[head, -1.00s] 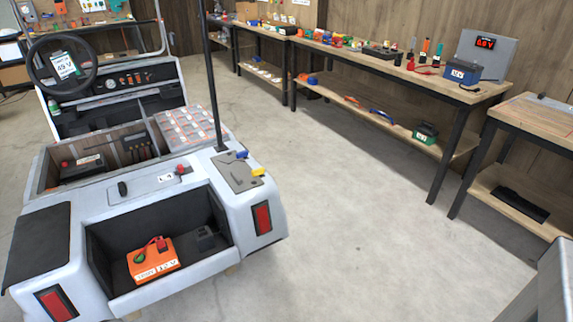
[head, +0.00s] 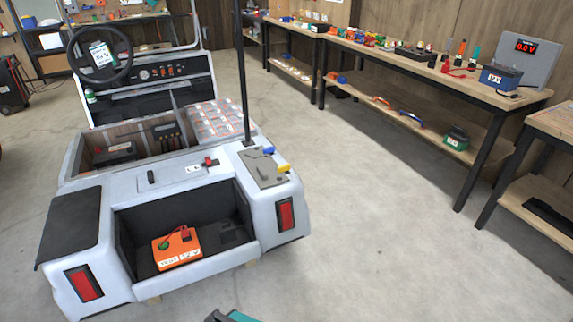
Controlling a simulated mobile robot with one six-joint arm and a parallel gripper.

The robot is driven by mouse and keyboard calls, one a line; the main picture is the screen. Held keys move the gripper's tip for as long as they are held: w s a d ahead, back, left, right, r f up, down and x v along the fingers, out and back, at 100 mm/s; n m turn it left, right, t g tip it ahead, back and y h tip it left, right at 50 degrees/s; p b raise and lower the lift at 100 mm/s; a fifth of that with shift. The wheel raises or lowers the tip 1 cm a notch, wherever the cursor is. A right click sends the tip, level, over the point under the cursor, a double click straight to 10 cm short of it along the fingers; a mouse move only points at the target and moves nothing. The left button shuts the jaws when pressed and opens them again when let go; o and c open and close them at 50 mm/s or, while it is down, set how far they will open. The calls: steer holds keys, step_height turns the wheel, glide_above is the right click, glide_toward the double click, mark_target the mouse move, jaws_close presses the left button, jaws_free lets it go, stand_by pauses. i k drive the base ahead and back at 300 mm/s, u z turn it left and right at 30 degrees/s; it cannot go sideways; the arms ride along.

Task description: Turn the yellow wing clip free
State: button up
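The yellow wing clip (head: 284,168) sits on a grey plate (head: 262,170) on the rear right corner of the pale cart (head: 160,180). A blue wing clip (head: 269,150) is on the same plate, just behind it. A black post (head: 243,80) rises beside the plate. A small dark and teal piece (head: 232,316), seemingly the end of my arm, pokes in at the bottom edge. It is well apart from the yellow clip. Its fingers are too cut off to read.
An orange battery (head: 177,250) lies in the cart's open rear bay. A box of cells (head: 215,120) sits left of the post. A long workbench (head: 400,65) with several tools runs along the right wall. The concrete floor right of the cart is clear.

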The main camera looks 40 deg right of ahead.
mark_target(285, 167)
steer(key=u, duration=0.25)
steer(key=i, duration=1)
steer(key=z, duration=0.25)
